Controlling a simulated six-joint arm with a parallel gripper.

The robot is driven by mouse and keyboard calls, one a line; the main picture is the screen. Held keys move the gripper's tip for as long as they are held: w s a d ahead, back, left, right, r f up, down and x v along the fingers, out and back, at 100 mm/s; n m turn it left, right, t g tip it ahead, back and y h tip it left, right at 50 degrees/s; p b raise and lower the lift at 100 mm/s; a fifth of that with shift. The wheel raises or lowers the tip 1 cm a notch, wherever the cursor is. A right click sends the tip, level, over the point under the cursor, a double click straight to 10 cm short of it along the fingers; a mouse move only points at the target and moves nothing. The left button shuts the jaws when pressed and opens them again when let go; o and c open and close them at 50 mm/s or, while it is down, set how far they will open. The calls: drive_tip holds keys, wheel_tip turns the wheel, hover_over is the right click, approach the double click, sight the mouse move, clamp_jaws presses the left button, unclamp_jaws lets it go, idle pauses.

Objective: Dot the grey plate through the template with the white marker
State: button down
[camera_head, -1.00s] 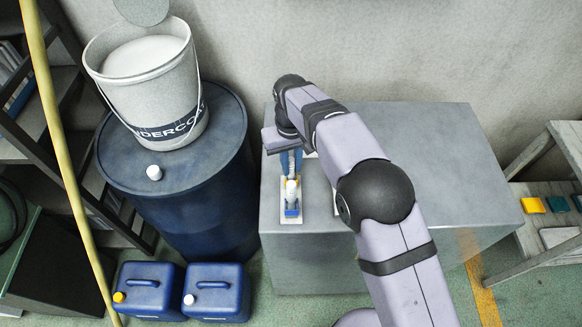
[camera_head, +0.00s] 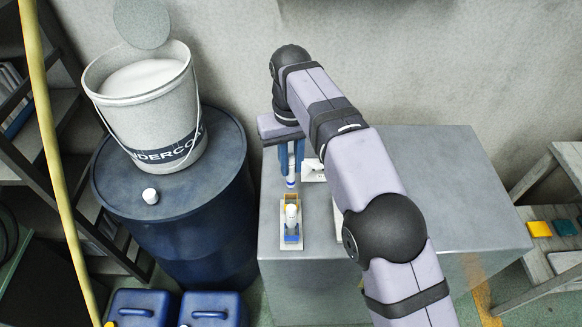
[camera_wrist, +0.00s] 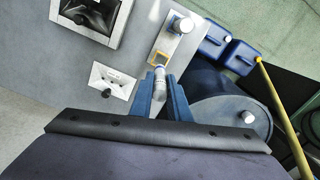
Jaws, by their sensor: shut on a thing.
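My gripper (camera_head: 291,180) is shut on the white marker (camera_wrist: 160,78), which hangs between the two blue fingers, tip down. In the head view the marker's blue end shows just behind a pale holder strip (camera_head: 291,247). The strip has a yellow socket and an upright white cylinder (camera_head: 291,214). My arm hides much of this area in the head view.
The grey bench top (camera_head: 440,180) is clear on the right. A blue drum (camera_head: 200,215) with a white bucket (camera_head: 140,110) and white cap (camera_head: 150,196) stands left. Blue canisters (camera_wrist: 235,55) and a yellow pole (camera_wrist: 283,115) are nearby. A wall stands behind.

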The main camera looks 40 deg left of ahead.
idle(0.6)
drive_tip(key=w+d+r+m+p, duration=0.2)
drive_tip(key=w+d+r, duration=0.1)
drive_tip(key=w+d, duration=0.3)
drive_tip(key=w+d+r+m+p, duration=0.1)
drive_tip(key=w+d+r+p, duration=0.2)
drive_tip(key=d, duration=0.4)
wheel_tip(320, 180, down, 8)
drive_tip(key=d+n+b, duration=0.1)
drive_tip(key=n, duration=0.2)
drive_tip(key=shift+w+d+f, duration=0.25)
drive_tip(key=shift+w+d, duration=0.15)
idle(0.4)
drive_tip(key=shift+f+b, duration=1.25)
drive_tip(key=shift+f, duration=1.2)
